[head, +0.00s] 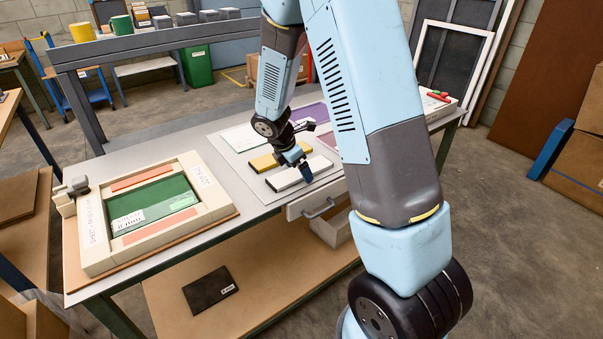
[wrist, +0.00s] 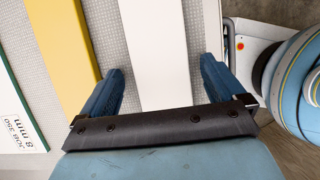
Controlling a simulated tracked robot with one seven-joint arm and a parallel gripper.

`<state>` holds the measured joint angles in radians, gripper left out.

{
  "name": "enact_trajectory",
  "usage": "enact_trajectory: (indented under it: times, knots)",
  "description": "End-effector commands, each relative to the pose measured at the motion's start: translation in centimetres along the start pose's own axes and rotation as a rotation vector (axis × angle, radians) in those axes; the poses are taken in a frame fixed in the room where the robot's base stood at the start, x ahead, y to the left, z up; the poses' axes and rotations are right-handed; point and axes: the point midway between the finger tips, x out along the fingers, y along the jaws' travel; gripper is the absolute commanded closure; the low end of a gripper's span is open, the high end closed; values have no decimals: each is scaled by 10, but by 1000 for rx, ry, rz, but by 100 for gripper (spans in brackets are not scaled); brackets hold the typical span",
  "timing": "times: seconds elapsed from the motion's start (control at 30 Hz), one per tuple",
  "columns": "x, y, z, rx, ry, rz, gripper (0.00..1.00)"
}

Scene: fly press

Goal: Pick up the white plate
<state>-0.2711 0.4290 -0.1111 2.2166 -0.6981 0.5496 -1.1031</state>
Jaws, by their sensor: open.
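The white plate (head: 290,180), a long flat bar, lies on a light grey textured mat on the bench, beside the yellow plate (head: 262,163). In the wrist view the white plate (wrist: 158,45) runs up the middle of the picture, between my two blue fingers. My gripper (head: 301,164) is open over the white plate. In the wrist view my gripper (wrist: 162,72) has its left finger over the gap beside the yellow plate (wrist: 64,40) and its right finger past the plate's right edge. I cannot tell whether the fingers touch anything. My gripper hides part of the plate.
A cream frame (head: 88,235) around a green panel (head: 155,210) stands at the bench's left. A drawer handle (head: 318,209) juts from the bench front below the white plate. A purple plate (head: 309,113) lies behind my gripper.

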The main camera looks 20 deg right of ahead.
Motion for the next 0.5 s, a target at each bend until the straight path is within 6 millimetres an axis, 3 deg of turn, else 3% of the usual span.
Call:
enact_trajectory:
  times: [0.07,0.5]
  knots:
    - [1,0,0,0,0,-2,3]
    - [0,0,0,-1,0,-2,45]
